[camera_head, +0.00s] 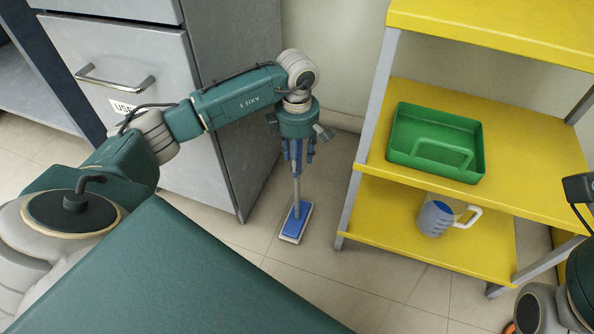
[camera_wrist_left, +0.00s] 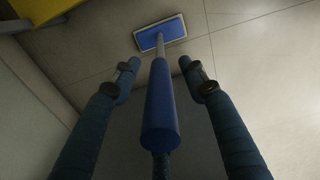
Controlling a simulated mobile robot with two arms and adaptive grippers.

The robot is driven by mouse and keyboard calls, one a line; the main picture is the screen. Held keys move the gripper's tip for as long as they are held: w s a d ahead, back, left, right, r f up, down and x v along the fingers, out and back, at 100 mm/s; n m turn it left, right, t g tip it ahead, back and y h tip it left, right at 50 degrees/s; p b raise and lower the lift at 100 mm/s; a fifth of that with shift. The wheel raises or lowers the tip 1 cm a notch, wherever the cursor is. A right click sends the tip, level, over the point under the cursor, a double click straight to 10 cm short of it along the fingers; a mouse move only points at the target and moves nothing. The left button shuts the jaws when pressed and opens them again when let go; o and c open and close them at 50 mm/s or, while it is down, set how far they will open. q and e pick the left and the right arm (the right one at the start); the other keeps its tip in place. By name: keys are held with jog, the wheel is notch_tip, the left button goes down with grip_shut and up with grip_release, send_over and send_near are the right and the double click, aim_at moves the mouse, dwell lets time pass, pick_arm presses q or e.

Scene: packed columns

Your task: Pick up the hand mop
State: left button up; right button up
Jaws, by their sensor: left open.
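The hand mop (camera_head: 296,190) stands upright on the floor between the grey cabinet and the yellow shelf, with a blue and white head (camera_head: 296,222) at the bottom and a thin grey pole. In the left wrist view its thick blue handle (camera_wrist_left: 161,110) lies between the fingers, with the head farther away at the top. My left gripper (camera_head: 298,158) points down over the top of the mop. It also shows in the left wrist view (camera_wrist_left: 159,82), open, with a gap between each finger and the handle. My right gripper is not visible; only part of my right arm shows at the right edge.
A grey cabinet (camera_head: 190,60) with drawers stands close on the left of the mop. A yellow shelf (camera_head: 440,235) stands on the right, holding a green tray (camera_head: 405,115) and a blue and white jug (camera_head: 434,219). Tiled floor (camera_head: 350,285) in front is clear.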

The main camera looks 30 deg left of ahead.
pick_arm(q)
notch_tip(320, 180, down, 2)
jog(key=shift+f, duration=0.1)
grip_shut()
dwell(0.5)
